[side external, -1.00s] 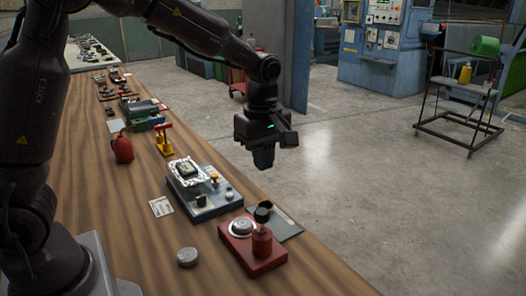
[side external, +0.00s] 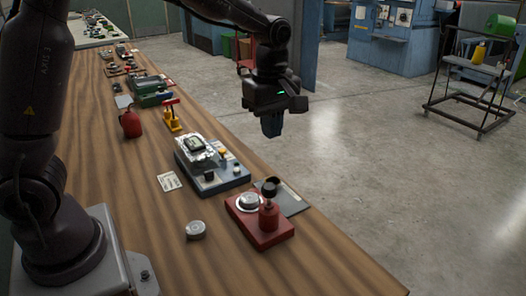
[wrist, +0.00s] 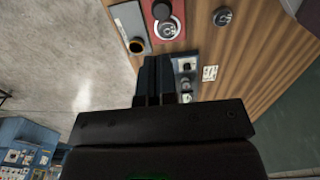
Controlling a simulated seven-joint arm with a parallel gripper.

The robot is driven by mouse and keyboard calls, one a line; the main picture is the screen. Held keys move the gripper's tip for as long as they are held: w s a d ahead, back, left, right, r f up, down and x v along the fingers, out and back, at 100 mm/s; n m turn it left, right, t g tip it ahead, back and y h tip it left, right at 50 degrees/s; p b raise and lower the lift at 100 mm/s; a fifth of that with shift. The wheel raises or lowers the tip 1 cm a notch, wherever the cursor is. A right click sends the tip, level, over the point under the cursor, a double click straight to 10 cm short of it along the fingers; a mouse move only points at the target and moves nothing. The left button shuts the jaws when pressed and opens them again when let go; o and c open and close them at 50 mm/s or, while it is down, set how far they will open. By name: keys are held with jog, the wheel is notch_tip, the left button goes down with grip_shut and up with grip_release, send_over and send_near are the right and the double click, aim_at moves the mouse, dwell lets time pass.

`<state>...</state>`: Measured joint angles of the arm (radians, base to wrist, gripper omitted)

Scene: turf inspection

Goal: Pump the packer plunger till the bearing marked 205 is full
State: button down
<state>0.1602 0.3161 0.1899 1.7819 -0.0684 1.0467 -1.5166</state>
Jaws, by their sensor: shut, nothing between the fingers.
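The red packer (side external: 258,231) stands near the table's right edge, with a silver bearing (side external: 248,202) on its base and a red upright (side external: 268,215) beside it. A black round piece (side external: 271,187) shows above the upright; I cannot tell whether it is joined to it. In the wrist view the packer (wrist: 150,12) is at the top, with the bearing (wrist: 167,29) on it. A loose bearing (side external: 196,230) lies on the table to the left. Markings are unreadable. My gripper (side external: 272,128) is shut and empty, raised beyond the packer; its fingers (wrist: 153,80) also show in the wrist view.
A grey-blue unit (side external: 225,179) with a foil-lined tray stands behind the packer. A grey plate (side external: 291,205) lies right of the packer. The table front is clear.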

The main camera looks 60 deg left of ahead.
aim_at(270, 187)
dwell(0.4)
notch_tip(270, 187, up, 2)
dwell(0.3)
jog(key=shift+f, duration=0.1)
notch_tip(270, 187, down, 14)
jog(key=shift+r, duration=0.1)
dwell(0.4)
jog(key=shift+s+f, duration=0.1)
jog(key=shift+f, duration=1.1)
